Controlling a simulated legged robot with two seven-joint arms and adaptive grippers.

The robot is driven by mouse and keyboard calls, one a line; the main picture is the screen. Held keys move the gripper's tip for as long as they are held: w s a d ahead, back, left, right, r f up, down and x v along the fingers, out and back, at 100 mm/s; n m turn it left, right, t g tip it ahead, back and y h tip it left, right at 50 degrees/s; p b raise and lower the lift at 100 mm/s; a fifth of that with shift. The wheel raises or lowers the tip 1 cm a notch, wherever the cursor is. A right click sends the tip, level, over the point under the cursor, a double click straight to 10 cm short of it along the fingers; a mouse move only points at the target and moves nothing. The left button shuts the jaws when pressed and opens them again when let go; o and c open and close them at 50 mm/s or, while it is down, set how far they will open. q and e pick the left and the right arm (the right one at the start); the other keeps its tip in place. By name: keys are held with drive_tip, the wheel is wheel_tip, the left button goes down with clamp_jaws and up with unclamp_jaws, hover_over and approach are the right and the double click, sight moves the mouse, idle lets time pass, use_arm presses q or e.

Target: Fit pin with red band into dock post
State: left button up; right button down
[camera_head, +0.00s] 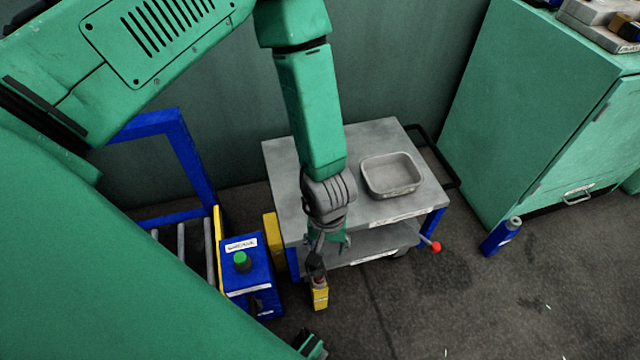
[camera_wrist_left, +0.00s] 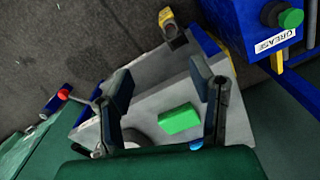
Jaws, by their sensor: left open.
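My left gripper (camera_head: 317,258) is open over the front edge of the grey cart, pointing down. In the left wrist view its two fingers (camera_wrist_left: 160,80) stand wide apart with nothing held between the tips. A small yellow post-like block (camera_head: 320,297) stands out in front of the cart, just below the gripper in the head view. It has a dark reddish top there. It also shows in the left wrist view (camera_wrist_left: 173,25), apart from the fingers. I cannot tell for sure that it is the dock post. No pin with a red band can be made out.
The cart (camera_head: 375,135) carries a grey tray (camera_head: 391,175) on top. A bright green block (camera_wrist_left: 180,118) lies behind the fingers. A blue box with a green button (camera_head: 242,262) stands left. Front floor is mostly clear.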

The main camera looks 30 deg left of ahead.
use_arm(q)
drive_tip(key=m, duration=0.1)
drive_tip(key=a+r+m, duration=0.1)
drive_tip(key=r+m, duration=0.1)
drive_tip(key=shift+s+a+r, duration=0.25)
drive_tip(key=shift+a, duration=0.05)
idle(0.3)
